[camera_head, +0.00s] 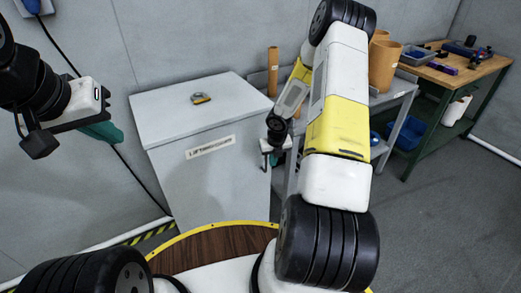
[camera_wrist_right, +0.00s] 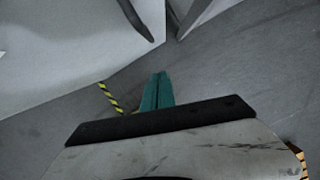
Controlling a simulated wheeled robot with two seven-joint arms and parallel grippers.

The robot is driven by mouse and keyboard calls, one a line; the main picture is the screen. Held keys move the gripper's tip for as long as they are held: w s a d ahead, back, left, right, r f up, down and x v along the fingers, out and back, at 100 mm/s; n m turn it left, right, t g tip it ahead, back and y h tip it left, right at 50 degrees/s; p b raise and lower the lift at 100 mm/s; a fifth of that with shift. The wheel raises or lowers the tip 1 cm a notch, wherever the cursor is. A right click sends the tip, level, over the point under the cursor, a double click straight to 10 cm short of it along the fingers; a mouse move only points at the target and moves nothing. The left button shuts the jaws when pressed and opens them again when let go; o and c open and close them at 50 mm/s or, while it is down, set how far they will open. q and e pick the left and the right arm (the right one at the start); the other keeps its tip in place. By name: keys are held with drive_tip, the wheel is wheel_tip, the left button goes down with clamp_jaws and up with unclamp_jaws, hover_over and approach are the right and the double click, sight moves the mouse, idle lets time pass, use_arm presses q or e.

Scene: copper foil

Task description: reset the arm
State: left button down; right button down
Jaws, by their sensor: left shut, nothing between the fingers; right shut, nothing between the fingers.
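My left gripper (camera_head: 107,135) is at the left of the head view, with its teal fingers shut and empty. It hangs in the air to the left of the grey cabinet. My right arm extends over the middle, and its gripper (camera_head: 274,160) is low beside the cabinet's right front edge, partly hidden by the arm. In the right wrist view the right gripper's teal fingers (camera_wrist_right: 158,78) are together with nothing between them, over grey floor. I cannot tell how close they are to the cabinet.
The grey cabinet (camera_head: 160,122) has a small yellow and brown item (camera_head: 201,98) on top. A grey metal table (camera_head: 400,90) behind my right arm holds brown cylinders (camera_head: 384,66). A wooden-topped bench (camera_head: 470,72) stands at the back right. The floor (camera_head: 440,220) at the right is clear.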

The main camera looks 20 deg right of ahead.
drive_tip(key=s+a+r+m+t+h, duration=0.1)
drive_tip(key=s+r+m, duration=0.3)
drive_tip(key=r+m, duration=0.7)
drive_tip(key=s+a+r+m+h, duration=0.1)
drive_tip(key=s+r+m, duration=0.35)
drive_tip(key=r, duration=1.25)
drive_tip(key=s+a+r+m+t+y, duration=0.1)
drive_tip(key=s+a+r+m+y, duration=0.1)
drive_tip(key=s+a+r+m, duration=0.3)
drive_tip(key=s+a+r+m+t+y, duration=0.1)
drive_tip(key=s+a+r+m, duration=0.4)
drive_tip(key=s+m, duration=0.8)
wheel_tip(320, 180, up, 3)
drive_tip(key=shift+s+a+f+m+t+y, duration=0.15)
drive_tip(key=shift+m+t+y, duration=0.15)
drive_tip(key=shift+m+y, duration=0.4)
